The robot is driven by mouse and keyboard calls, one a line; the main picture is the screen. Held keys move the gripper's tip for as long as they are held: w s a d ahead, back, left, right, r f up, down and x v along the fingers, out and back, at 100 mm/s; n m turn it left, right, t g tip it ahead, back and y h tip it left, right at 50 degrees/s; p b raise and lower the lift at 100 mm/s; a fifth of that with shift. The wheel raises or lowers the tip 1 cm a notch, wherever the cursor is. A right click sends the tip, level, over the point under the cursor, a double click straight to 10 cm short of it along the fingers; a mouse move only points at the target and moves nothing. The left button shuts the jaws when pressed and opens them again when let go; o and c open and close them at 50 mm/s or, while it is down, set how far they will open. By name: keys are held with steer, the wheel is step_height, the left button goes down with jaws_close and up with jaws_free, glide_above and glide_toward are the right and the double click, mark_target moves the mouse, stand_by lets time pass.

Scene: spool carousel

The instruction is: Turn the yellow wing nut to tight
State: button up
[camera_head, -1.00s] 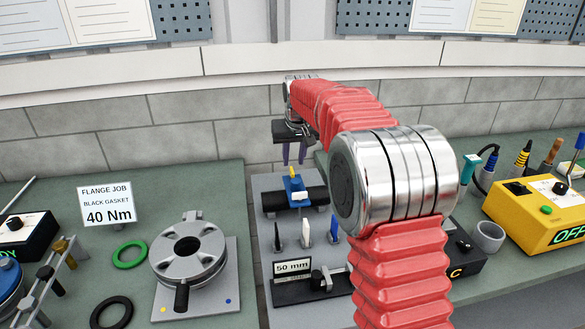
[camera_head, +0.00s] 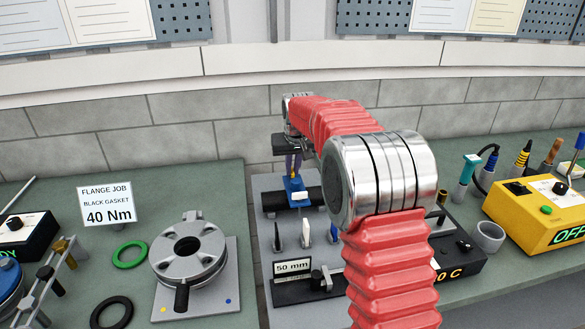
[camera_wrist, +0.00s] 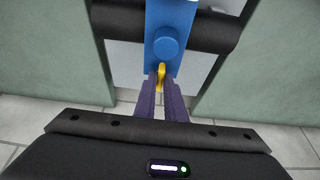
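The yellow wing nut (camera_wrist: 160,76) sits at the near end of a blue clamp block in the wrist view, below its round blue knob (camera_wrist: 166,43). The blue clamp block (camera_head: 295,187) lies across a black cylinder in the head view. My gripper (camera_wrist: 161,85) points at the nut, its two dark purple fingers close together. The fingertips lie on either side of the nut's upright wing, with little or no gap visible. In the head view my gripper (camera_head: 294,172) stands over the clamp and hides the nut.
The black cylinder (camera_head: 273,200) rests on a grey plate. Small black, white and blue pegs and a "50 mm" sign (camera_head: 292,267) stand in front. A flange (camera_head: 188,248) is on the left bench, a yellow box (camera_head: 540,205) on the right.

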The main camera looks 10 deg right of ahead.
jaws_close()
steer(key=shift+a+m, duration=0.1)
steer(key=shift+m, duration=0.5)
steer(key=m+h, duration=0.1)
steer(key=m, duration=0.2)
steer(key=shift+a+h, duration=0.1)
steer(key=shift+h, duration=0.2)
steer(key=m, duration=0.2)
steer(key=m+g+h, duration=0.1)
steer(key=m, duration=0.1)
steer(key=shift+w+a+m+h, duration=0.2)
steer(key=shift+m+h, duration=0.1)
steer(key=shift+m, duration=0.1)
steer(key=m+g, duration=0.1)
steer(key=m, duration=0.3)
steer(key=shift+w+m+g+h, duration=0.1)
steer(key=shift+m+g+h, duration=0.2)
steer(key=shift+g+h, duration=0.1)
steer(key=shift+w+m+g, duration=0.15)
steer(key=shift+m+g, duration=0.65)
steer(key=shift+m, duration=1.4)
